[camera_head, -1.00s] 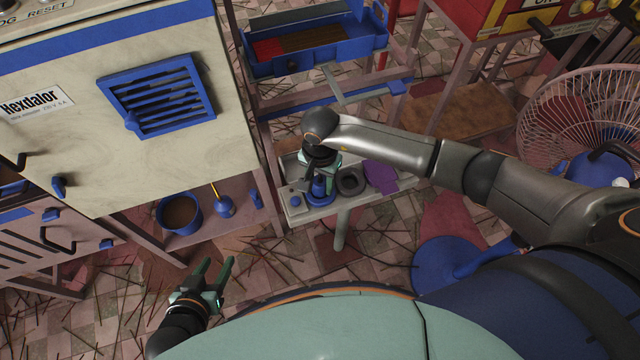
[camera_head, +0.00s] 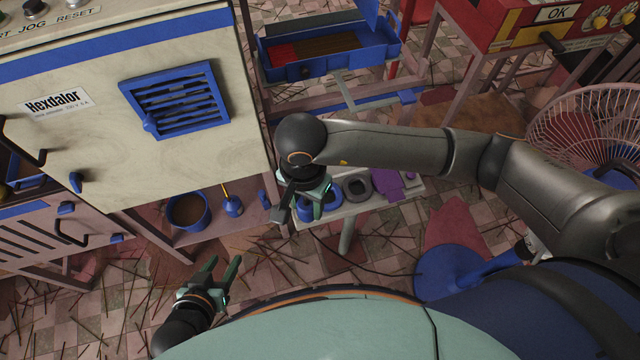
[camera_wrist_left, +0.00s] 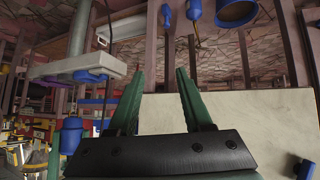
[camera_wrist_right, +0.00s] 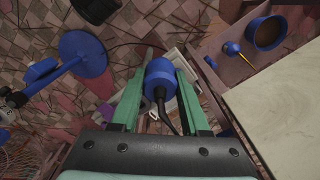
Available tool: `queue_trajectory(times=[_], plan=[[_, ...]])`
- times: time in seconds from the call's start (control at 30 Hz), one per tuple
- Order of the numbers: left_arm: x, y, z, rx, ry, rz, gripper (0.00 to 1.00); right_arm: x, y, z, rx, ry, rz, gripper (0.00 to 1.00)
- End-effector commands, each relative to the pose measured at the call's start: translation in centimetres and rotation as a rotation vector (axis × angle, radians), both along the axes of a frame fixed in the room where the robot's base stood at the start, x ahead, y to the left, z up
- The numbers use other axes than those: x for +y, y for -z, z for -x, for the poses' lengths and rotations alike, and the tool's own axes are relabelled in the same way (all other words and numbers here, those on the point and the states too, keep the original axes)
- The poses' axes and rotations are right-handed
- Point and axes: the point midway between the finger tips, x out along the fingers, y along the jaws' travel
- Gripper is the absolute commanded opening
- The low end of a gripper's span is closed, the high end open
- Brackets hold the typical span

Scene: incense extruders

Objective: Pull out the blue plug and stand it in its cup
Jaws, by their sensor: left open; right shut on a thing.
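My right gripper (camera_head: 315,212) hangs over the front left of the small grey shelf (camera_head: 345,211). In the right wrist view its fingers (camera_wrist_right: 157,88) are shut on the blue plug (camera_wrist_right: 160,75), a thick blue cylinder with a black cord. In the head view the wrist and fingers largely hide the plug. Blue round pieces (camera_head: 331,203) show on the shelf beside the fingers; I cannot tell which is the plug's cup. My left gripper (camera_head: 224,272) is open and empty, low at the left, well apart from the shelf; its fingers also show in the left wrist view (camera_wrist_left: 160,92).
A grey ring (camera_head: 357,187) and a purple piece (camera_head: 388,184) lie on the shelf to the right. A large cream cabinet (camera_head: 110,115) stands left, with a blue pot (camera_head: 188,210) and a small blue bottle (camera_head: 232,205) beneath. A fan (camera_head: 590,125) stands right.

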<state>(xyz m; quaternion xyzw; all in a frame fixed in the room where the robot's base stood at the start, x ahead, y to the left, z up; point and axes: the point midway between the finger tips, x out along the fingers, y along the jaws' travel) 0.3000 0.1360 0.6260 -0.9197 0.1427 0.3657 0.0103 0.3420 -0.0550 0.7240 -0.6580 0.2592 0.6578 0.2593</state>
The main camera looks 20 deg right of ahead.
Motion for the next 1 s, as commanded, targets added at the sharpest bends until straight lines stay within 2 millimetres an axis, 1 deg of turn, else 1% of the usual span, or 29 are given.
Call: queue_trajectory(times=[0.03,0.1,0.2,0.27,0.33,0.37,0.47,0.5,0.57,0.6,0.7,0.8,0.9,1.0], plan=[[0.0,0.0,0.0,0.0,0.0,0.0,0.5,0.6,-0.5,0.7,-0.001,-0.005,-0.001,0.0],[0.0,0.0,0.0,0.0,0.0,0.0,0.5,1.3,-0.9,1.5,-0.001,-0.005,-0.002,0.0],[0.0,0.0,-0.1,-0.002,0.001,0.001,0.5,1.7,-1.2,2.1,0.0,0.005,0.0,0.0],[-0.1,0.2,-0.1,-0.003,0.001,0.001,0.5,1.6,-1.1,1.9,0.001,0.031,-0.001,0.0],[-0.1,0.6,-0.2,-0.005,0.001,0.001,0.5,0.8,-0.7,1.1,0.004,0.09,-0.003,0.0],[-0.1,0.7,-0.2,-0.007,0.001,0.002,0.5,0.3,-0.4,0.6,0.006,0.126,-0.004,0.0],[-0.1,1.3,-0.4,-0.014,0.002,0.002,0.5,-2.4,0.7,-1.9,0.009,0.278,-0.007,0.0],[-0.1,1.4,-0.5,-0.019,0.0,0.003,0.5,-3.7,1.1,-2.9,0.009,0.344,-0.008,0.0],[0.0,1.7,-0.6,-0.024,-0.001,0.003,0.5,-5.7,1.7,-4.2,0.009,0.438,-0.008,0.0],[0.1,1.9,-0.6,-0.025,-0.002,0.003,0.5,-7.1,2.0,-5.1,0.009,0.497,-0.007,0.0],[0.2,2.4,-0.4,-0.022,-0.003,0.0,0.5,-10.2,2.6,-6.6,0.007,0.623,-0.004,0.0],[0.3,2.7,-0.2,-0.018,-0.005,-0.001,0.5,-12.5,3.0,-7.6,0.004,0.713,-0.001,0.0],[0.7,3.0,0.2,-0.009,-0.007,-0.008,0.5,-13.9,3.1,-8.1,0.002,0.766,-0.001,0.0],[0.8,3.0,0.0,-0.019,-0.008,-0.009,0.5,-14.5,3.3,-8.3,0.001,0.787,0.0,0.0]])
